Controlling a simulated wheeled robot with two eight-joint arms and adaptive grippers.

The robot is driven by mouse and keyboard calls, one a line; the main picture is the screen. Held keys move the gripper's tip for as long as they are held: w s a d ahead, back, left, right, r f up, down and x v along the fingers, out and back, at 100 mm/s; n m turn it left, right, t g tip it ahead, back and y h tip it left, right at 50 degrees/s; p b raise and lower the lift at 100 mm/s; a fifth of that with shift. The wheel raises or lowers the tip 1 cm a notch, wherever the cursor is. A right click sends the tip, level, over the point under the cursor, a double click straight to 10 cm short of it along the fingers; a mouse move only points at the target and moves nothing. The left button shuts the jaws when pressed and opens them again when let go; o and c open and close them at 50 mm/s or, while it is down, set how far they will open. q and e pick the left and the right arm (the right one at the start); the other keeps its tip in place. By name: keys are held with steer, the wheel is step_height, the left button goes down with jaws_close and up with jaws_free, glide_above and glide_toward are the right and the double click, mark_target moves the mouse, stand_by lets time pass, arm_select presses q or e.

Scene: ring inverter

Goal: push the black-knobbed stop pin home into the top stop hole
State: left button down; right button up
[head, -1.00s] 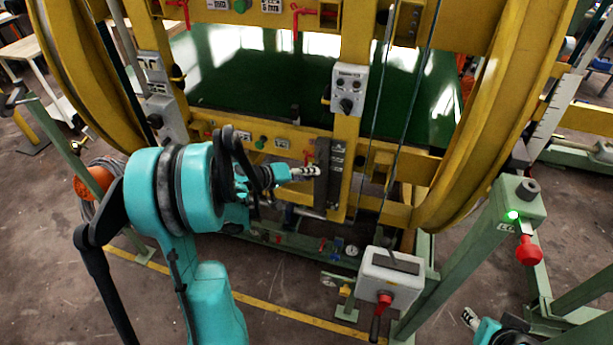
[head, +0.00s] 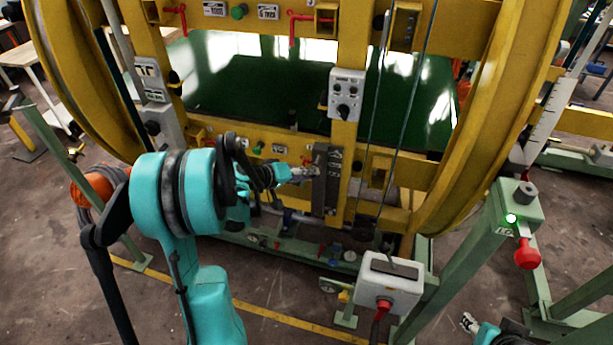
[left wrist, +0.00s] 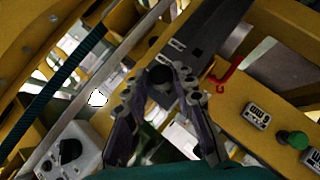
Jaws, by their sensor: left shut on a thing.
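My left gripper (head: 308,174) is at the left edge of a dark upright plate (head: 326,182) on the yellow frame. In the left wrist view its fingers (left wrist: 160,88) are shut on the round black knob of the stop pin (left wrist: 160,76). The knob sits between the fingertips, in front of the dark plate (left wrist: 215,35). The pin's shank and the stop hole behind it are hidden, so I cannot tell how deep the pin is. My right gripper (head: 470,323) is low at the right, away from the plate, and too small to read.
A grey control box (head: 345,95) is on the yellow upright above the plate. A white lever box (head: 390,282) stands below right. A green post (head: 490,245) carries a red knob (head: 527,254) and green light. Red handles (left wrist: 225,80) are near the plate.

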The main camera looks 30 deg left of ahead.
arm_select(q)
steer(key=shift+w+a, duration=0.25)
steer(key=shift+w, duration=0.75)
steer(key=shift+w+a, duration=0.25)
steer(key=shift+w, duration=0.7)
steer(key=c, duration=1.2)
jaws_free()
steer(key=shift+o, duration=0.2)
glide_toward(313, 165)
steer(key=v, duration=0.3)
steer(key=shift+s, duration=0.15)
